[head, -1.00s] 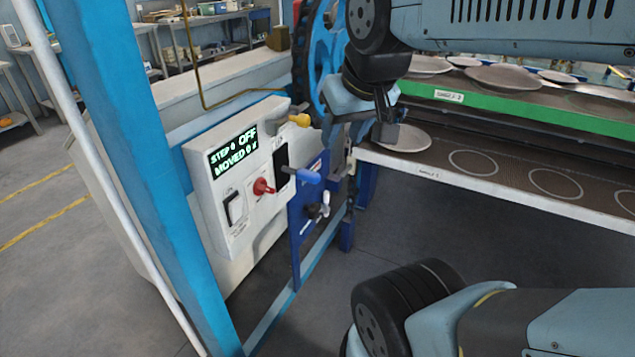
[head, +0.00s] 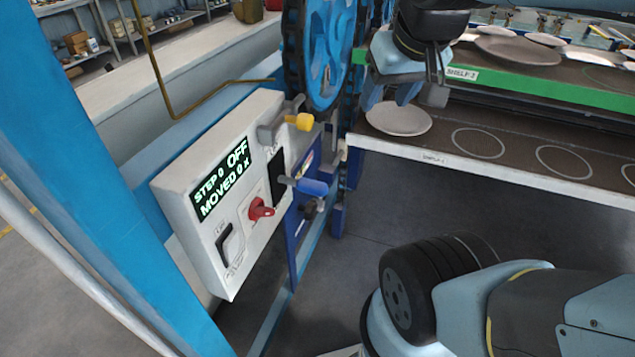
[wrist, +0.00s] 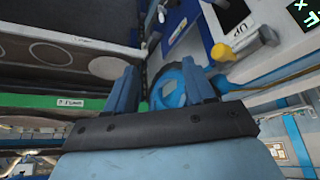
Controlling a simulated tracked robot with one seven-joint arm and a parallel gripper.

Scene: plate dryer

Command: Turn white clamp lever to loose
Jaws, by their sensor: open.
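The white clamp lever (head: 320,204) is small and mostly hidden behind the blue-handled lever (head: 311,187) in the head view. It sits by a dark knob on the blue plate (head: 293,235), beside the control box. I cannot tell its setting. My gripper (head: 390,98) is up and to the right of it, near the big blue wheel and above a shelf plate. In the wrist view my gripper (wrist: 160,85) shows two blue fingers spread apart with nothing held between them. The blue plate (wrist: 180,22) lies beyond the fingertips there.
The white control box (head: 215,195) reads "STEP 0 OFF, MOVED 0" and carries a red knob (head: 261,209) and a yellow-handled lever (head: 300,121). The blue wheel (head: 322,50) and shelves with plates (head: 398,118) stand close by. A blue post (head: 95,180) rises at left. Floor below the shelves is clear.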

